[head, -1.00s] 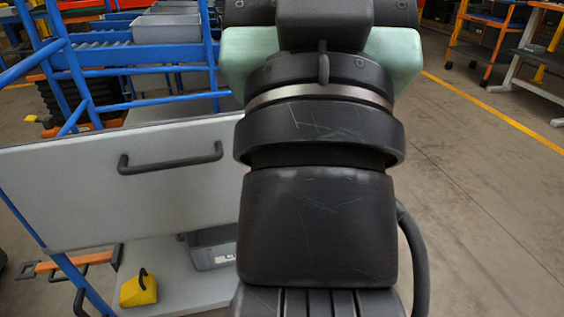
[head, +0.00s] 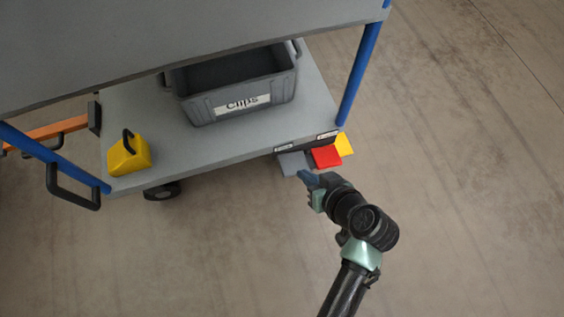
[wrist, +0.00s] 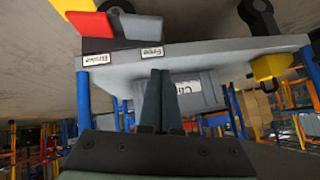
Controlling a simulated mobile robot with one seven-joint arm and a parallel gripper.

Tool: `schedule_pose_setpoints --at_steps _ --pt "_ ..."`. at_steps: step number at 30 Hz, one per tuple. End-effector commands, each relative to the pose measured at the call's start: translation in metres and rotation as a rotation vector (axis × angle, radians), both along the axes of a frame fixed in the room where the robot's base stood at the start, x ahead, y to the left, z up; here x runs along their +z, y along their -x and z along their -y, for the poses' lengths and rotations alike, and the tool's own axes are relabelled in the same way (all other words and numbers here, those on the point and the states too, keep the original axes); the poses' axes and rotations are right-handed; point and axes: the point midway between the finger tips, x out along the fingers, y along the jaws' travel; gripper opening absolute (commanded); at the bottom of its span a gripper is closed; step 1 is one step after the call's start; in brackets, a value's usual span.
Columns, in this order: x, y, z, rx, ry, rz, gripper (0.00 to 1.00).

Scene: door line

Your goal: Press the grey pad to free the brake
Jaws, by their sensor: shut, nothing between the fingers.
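The grey pad (head: 293,163) juts from the lower edge of the cart's bottom shelf, beside a red pad (head: 326,157) and a yellow pad (head: 346,145). In the wrist view, which is upside down, the grey pad (wrist: 140,27) and the red pad (wrist: 86,23) are at the top, with white labels by them. The label by the red pad seems to read "Brake"; the other is hard to read. My gripper (head: 303,175) is shut and empty, its tips at the grey pad's near edge in the head view. In the wrist view its closed fingers (wrist: 160,78) appear apart from the pad.
The cart's bottom shelf (head: 225,145) holds a grey bin (head: 205,108) labelled "Clips" and a yellow block with a handle (head: 128,156). A blue post (head: 360,75) stands at the shelf's right corner. The upper panel (head: 150,40) overhangs. Floor to the right is clear.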

Motion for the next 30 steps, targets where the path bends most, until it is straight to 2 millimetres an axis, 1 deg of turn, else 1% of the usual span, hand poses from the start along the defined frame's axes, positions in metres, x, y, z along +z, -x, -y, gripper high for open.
schedule_pose_setpoints --at_steps 7,11,14,17,27,28,30 --pt "0.001 -0.001 0.000 -0.001 0.002 0.001 0.00" --pt "-0.004 -0.004 -0.002 -0.001 0.002 0.001 0.00" --pt "-0.014 -0.012 -0.006 0.000 0.002 0.002 0.00" --pt "-0.028 -0.023 -0.012 0.001 0.002 0.003 0.00" --pt "-0.074 -0.064 -0.037 0.000 0.003 0.003 0.00" --pt "-0.077 -0.066 -0.038 0.000 0.003 0.003 0.00" --pt "-0.087 -0.063 -0.040 -0.002 0.002 0.001 0.00"
